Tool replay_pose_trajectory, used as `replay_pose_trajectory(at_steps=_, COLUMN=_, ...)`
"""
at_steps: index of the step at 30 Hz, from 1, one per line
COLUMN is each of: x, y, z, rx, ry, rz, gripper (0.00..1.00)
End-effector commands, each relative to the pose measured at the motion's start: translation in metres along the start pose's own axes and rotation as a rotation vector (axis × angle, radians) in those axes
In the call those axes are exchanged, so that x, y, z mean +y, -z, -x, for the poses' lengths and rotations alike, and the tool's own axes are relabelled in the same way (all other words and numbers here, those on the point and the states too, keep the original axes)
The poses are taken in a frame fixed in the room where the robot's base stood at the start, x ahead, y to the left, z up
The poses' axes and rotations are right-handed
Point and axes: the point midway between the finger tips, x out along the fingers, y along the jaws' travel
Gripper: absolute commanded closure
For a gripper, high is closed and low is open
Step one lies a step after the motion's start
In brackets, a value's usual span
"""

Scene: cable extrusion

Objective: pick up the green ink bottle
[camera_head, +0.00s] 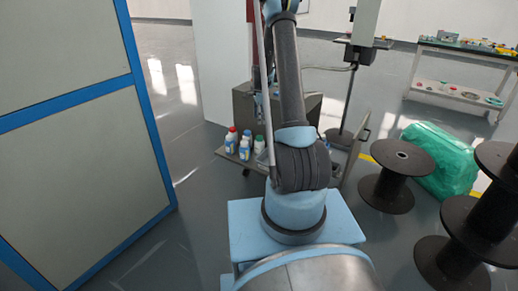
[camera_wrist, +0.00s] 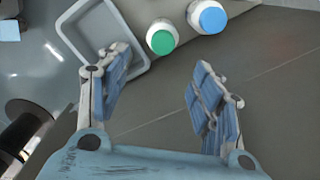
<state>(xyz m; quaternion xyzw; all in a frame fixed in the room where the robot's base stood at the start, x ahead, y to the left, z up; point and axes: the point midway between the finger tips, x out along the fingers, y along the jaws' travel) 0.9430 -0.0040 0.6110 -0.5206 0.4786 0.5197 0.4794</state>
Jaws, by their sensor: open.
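The green ink bottle is a white bottle with a green cap (camera_wrist: 162,37), seen from above in the wrist view near the top middle. In the head view a green-capped bottle (camera_head: 259,144) stands at the right of a small bottle group on a low cart. My gripper (camera_wrist: 160,85) is open and empty, its two blue-padded fingers spread wide. In the wrist picture the green-capped bottle lies ahead of the gap between the fingers, not between them. In the head view my arm hides the gripper.
A blue-capped white bottle (camera_wrist: 207,17) stands close to the right of the green-capped one. A grey tray (camera_wrist: 72,22) lies to its left, near my left finger. A red-capped bottle (camera_head: 232,132) is in the group. Dark spools (camera_head: 397,172) stand right of the cart.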

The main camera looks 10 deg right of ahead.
Motion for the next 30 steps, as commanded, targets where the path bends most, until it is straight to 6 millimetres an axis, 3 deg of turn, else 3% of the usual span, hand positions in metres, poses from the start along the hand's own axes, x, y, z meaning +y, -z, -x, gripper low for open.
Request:
replay_pose_trajectory(at_steps=8, x=-0.006, y=0.001, z=-0.020, rx=0.000, ry=-0.003, rz=-0.026, gripper=0.40)
replay_pose_trajectory(at_steps=24, x=-0.006, y=0.001, z=-0.105, rx=0.000, ry=-0.003, rz=-0.024, gripper=0.40)
replay_pose_trajectory(at_steps=30, x=-0.005, y=0.001, z=-0.127, rx=0.000, ry=-0.003, rz=-0.024, gripper=0.40)
